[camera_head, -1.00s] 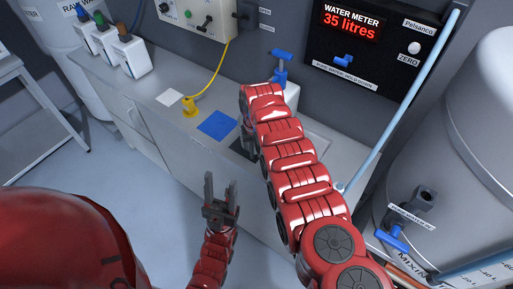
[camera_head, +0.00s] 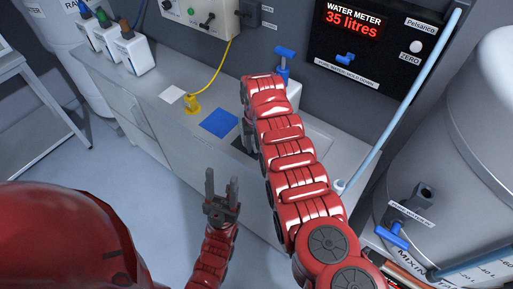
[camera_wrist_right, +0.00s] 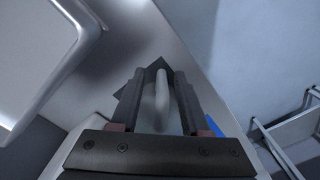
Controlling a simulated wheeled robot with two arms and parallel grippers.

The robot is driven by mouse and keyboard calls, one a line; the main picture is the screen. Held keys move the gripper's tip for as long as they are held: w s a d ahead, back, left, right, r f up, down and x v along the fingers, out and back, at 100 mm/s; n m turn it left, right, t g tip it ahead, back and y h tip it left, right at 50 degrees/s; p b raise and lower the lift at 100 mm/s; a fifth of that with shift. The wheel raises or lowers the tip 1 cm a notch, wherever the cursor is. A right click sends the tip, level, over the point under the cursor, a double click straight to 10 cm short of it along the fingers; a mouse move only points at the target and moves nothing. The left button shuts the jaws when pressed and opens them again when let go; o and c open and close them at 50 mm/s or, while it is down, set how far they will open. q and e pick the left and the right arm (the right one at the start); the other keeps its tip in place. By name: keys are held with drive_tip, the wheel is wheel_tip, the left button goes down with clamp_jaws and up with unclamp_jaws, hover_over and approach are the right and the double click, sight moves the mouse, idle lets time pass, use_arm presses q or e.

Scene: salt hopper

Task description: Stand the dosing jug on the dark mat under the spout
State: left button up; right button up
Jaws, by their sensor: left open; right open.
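The dark mat (camera_head: 238,146) lies on the counter, mostly hidden behind my right arm; a dark corner of it also shows in the right wrist view (camera_wrist_right: 127,92). In that view my right gripper (camera_wrist_right: 162,75) is open above it, its fingers on either side of a pale upright bar (camera_wrist_right: 162,100). The bar looks like the dosing jug's handle; pale surfaces lie below the gripper, but I cannot make out the whole jug. In the head view the right gripper is mostly hidden by its arm. My left gripper (camera_head: 221,188) is open and empty in front of the counter. I cannot make out the spout.
A sink (camera_wrist_right: 40,50) is beside the right gripper. A blue valve (camera_head: 284,60) stands behind the arm. A large tank (camera_head: 460,130) stands right.

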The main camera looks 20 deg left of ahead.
wheel_tip(320, 180, up, 9)
drive_tip(key=b, duration=0.3)
drive_tip(key=shift+r, duration=0.5)
drive_tip(key=shift+a, duration=0.1)
